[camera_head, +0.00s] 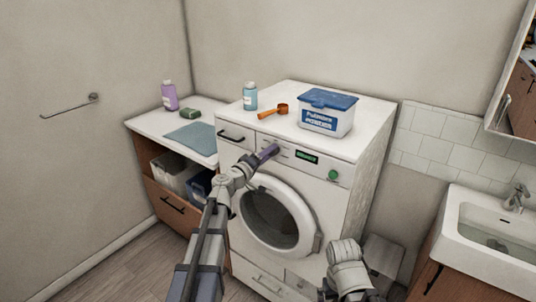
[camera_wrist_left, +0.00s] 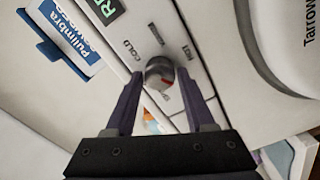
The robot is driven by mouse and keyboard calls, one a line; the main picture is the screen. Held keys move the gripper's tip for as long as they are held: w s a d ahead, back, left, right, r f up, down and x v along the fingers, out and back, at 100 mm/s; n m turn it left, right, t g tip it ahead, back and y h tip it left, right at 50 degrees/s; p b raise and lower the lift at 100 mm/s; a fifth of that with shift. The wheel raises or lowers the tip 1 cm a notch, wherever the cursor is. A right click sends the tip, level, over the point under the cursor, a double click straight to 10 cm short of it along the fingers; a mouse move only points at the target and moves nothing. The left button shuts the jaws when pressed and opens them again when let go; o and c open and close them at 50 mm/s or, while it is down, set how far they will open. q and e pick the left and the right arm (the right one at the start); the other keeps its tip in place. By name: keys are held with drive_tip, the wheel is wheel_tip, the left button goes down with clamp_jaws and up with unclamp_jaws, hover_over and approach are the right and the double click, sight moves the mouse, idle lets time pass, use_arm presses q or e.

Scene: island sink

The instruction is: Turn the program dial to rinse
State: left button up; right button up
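The washing machine (camera_head: 290,215) has a white front with a round door and a top control panel. In the left wrist view the program dial (camera_wrist_left: 160,72) is a grey round knob with a red mark pointing to the lower right. COLD and HOT are printed around it; other labels are too small or hidden. My left gripper (camera_wrist_left: 160,78) is open, one finger on each side of the dial; I cannot tell whether they touch it. In the head view my left gripper (camera_head: 270,151) is at the panel and hides the dial. My right gripper's fingers do not show.
A green-lit display (camera_head: 306,157) and a green button (camera_head: 333,174) are right of the dial. A powder box (camera_head: 326,116), an orange scoop (camera_head: 273,111) and a blue bottle (camera_head: 250,97) stand on top. A sink (camera_head: 480,235) is at right.

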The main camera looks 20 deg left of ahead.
use_arm(q)
drive_tip(key=o, duration=0.3)
drive_tip(key=shift+s+a, duration=0.1)
drive_tip(key=v, duration=0.7)
drive_tip(key=shift+s, duration=0.25)
drive_tip(key=x, duration=0.7)
drive_tip(key=shift+w, duration=0.4)
